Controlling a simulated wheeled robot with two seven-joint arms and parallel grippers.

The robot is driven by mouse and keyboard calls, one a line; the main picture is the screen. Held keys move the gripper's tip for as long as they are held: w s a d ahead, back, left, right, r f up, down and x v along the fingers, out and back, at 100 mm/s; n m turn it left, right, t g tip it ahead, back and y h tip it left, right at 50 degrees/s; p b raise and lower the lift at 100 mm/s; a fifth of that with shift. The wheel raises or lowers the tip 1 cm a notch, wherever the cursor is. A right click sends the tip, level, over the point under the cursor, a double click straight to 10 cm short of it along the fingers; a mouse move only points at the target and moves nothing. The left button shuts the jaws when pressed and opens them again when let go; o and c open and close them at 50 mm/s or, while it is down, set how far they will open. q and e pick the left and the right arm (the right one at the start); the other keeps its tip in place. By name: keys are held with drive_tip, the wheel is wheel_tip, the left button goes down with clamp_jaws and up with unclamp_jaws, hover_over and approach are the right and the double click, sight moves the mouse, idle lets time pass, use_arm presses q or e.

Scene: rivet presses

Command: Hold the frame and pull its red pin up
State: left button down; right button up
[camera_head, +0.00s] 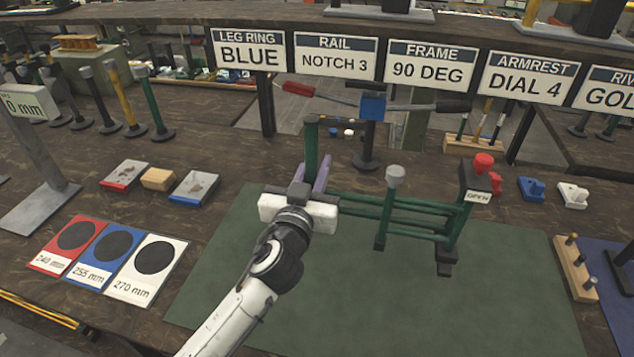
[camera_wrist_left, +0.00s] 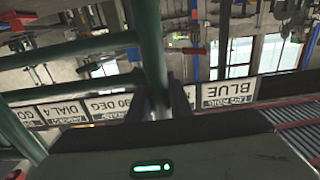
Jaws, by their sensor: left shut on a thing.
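The green frame (camera_head: 420,205) stands upright on the green mat (camera_head: 510,300), with posts joined by horizontal rails. Its red pin (camera_head: 484,162) sits on top of the dark block labelled OPEN (camera_head: 479,196), at the frame's right end. My left gripper (camera_head: 311,170) is shut on the frame's left green post, far from the red pin. In the left wrist view, the green post (camera_wrist_left: 149,45) runs between the dark fingers of my left gripper (camera_wrist_left: 158,98). The lower part of that post is hidden behind the gripper in the head view. My right gripper is not in view.
A blue clamp with a red-handled bar (camera_head: 373,106) stands behind the frame. Signs hang above it, including FRAME 90 DEG (camera_head: 430,64). Small blue (camera_head: 532,188) and white (camera_head: 572,195) parts lie right of the pin. The mat's front is clear.

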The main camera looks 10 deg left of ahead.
use_arm(q)
drive_tip(key=shift+r, duration=0.45)
drive_tip(key=shift+f, duration=4.5)
